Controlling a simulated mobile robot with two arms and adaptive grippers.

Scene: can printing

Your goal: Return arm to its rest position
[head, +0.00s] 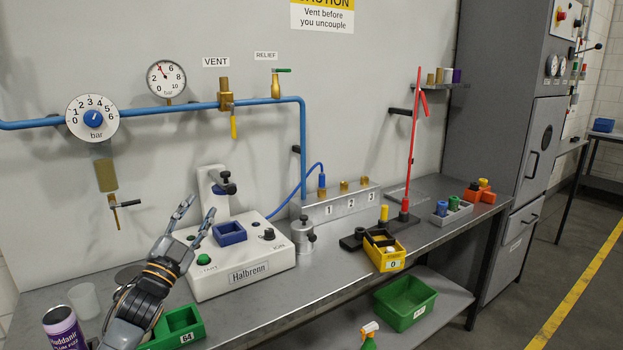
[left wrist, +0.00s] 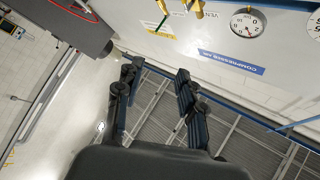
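My left arm comes in from the lower left in the head view. Its gripper (head: 196,212) points up, with its two fingers spread and nothing between them. It appears in front of the left part of the white Halbrenn machine (head: 243,272); I cannot tell the exact gap. In the left wrist view the two dark fingers (left wrist: 157,78) also stand apart, with an empty space between them. That view is tilted and shows the wall, a gauge (left wrist: 247,22) and a blue label. My right gripper is in neither view.
The bench (head: 325,268) carries a purple can (head: 63,328), a clear cup (head: 84,300), a green bin (head: 180,326) marked 64, a blue tray (head: 230,233) on the machine and a yellow bin (head: 388,255). A thin red post (head: 413,140) stands upright. Blue pipes (head: 190,111) run along the wall.

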